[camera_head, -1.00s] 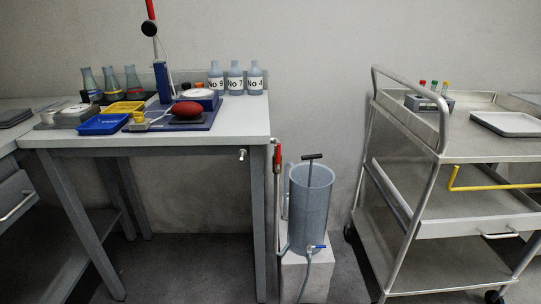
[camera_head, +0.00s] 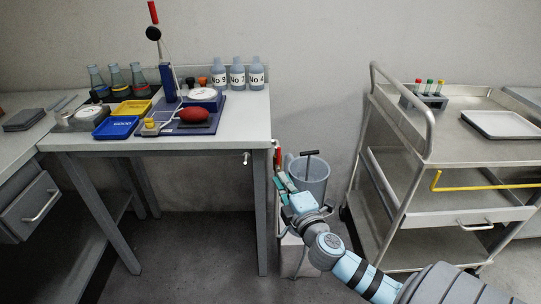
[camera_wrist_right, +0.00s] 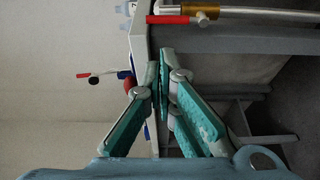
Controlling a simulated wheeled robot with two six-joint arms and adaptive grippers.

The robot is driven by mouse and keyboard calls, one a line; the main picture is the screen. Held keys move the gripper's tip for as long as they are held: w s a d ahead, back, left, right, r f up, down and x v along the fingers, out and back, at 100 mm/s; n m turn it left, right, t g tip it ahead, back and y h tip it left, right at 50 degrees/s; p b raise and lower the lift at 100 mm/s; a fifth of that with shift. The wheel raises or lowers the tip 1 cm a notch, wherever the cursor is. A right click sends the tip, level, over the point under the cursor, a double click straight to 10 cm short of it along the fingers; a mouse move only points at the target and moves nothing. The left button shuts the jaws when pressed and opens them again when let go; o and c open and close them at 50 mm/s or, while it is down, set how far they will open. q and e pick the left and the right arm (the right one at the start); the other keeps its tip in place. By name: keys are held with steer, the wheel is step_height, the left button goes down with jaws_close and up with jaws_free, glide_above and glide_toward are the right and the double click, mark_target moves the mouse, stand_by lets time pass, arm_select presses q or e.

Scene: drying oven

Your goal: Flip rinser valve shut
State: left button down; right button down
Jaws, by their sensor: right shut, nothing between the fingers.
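The rinser is a tall translucent grey-blue cylinder (camera_head: 314,172) with a black T-handle, standing on a pale block beside the bench. A red valve lever (camera_head: 277,157) is on the pipe by the bench's right leg. In the right wrist view the red lever (camera_wrist_right: 172,19) lies in line with the metal pipe (camera_wrist_right: 265,14). My right gripper (camera_head: 284,180) is shut and empty, in front of the rinser and just below the red lever. Its closed fingertips (camera_wrist_right: 164,54) are apart from the lever in the wrist view. The cylinder's lower part and blue tap are hidden behind my right arm.
The bench (camera_head: 215,137) holds flasks, bottles, trays and a blue stand with a red bulb. A steel cart (camera_head: 455,142) with a yellow rod (camera_head: 480,187) stands right of the rinser. The gap between bench and cart is narrow.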

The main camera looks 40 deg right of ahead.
mark_target(278, 160)
steer(key=b+x, duration=0.1)
steer(key=x, duration=0.9)
steer(key=shift+f, duration=0.15)
steer(key=shift+s+d+m, duration=0.1)
steer(key=shift+d+m, duration=0.05)
steer(key=shift+m, duration=0.25)
